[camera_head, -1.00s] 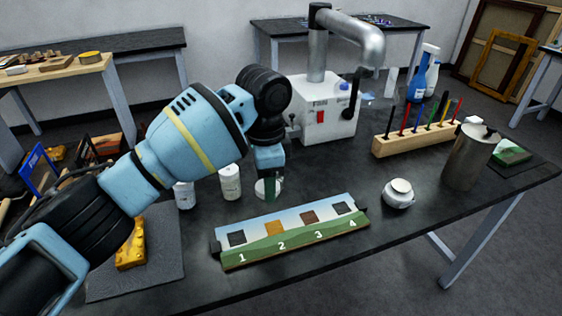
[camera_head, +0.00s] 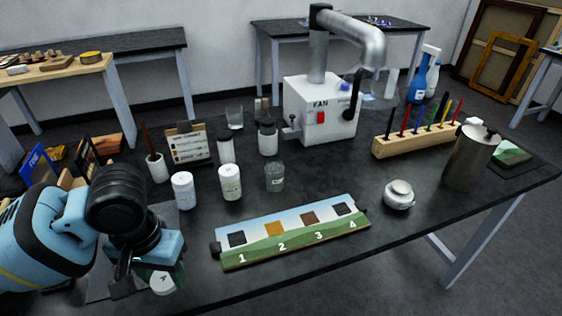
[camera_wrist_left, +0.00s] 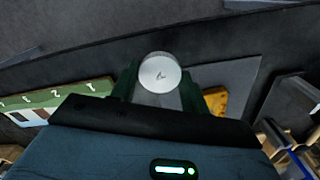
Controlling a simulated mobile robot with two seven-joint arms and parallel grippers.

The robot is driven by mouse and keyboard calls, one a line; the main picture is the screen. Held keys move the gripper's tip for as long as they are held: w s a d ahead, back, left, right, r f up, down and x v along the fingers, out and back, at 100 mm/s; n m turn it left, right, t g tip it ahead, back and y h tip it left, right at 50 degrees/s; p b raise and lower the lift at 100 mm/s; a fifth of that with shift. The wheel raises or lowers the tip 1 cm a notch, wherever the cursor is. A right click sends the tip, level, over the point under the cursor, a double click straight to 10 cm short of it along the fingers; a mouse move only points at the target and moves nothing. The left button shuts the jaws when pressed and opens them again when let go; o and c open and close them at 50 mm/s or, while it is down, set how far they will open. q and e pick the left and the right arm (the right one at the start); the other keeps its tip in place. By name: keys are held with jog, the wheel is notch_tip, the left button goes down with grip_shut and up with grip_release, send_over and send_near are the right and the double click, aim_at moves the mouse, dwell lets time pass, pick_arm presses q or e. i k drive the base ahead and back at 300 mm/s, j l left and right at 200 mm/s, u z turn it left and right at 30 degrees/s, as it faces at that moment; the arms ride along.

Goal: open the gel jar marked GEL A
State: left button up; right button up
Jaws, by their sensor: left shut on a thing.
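My left gripper (camera_head: 146,277) is at the lower left of the bench in the head view, shut on a round whitish lid (camera_head: 162,284). The lid shows in the left wrist view (camera_wrist_left: 160,73) between the two fingers, with a small dark mark on top, too small to read surely. A clear glass jar (camera_head: 274,178) stands upright behind the numbered strip, with no lid on it; I take it for the gel jar, though I cannot read GEL A on it. The gripper is well to its left and nearer the front edge. My right gripper is not in view.
White-capped jars (camera_head: 230,182) stand left of the open jar. The numbered strip (camera_head: 290,232) lies in front. A grey mat (camera_wrist_left: 232,75) and a yellow block (camera_wrist_left: 216,101) are near the gripper. A fan box (camera_head: 322,112) is behind; a squat jar (camera_head: 398,195) and steel can (camera_head: 468,163) are right.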

aim_at(275, 167)
jog(key=i+l, duration=0.2)
jog(key=l, duration=0.15)
jog(key=i+l+u, duration=0.15)
jog(key=l, duration=0.15)
jog(key=i+l, duration=0.2)
jog(key=l, duration=0.15)
jog(key=i, duration=0.5)
jog(key=u, duration=0.05)
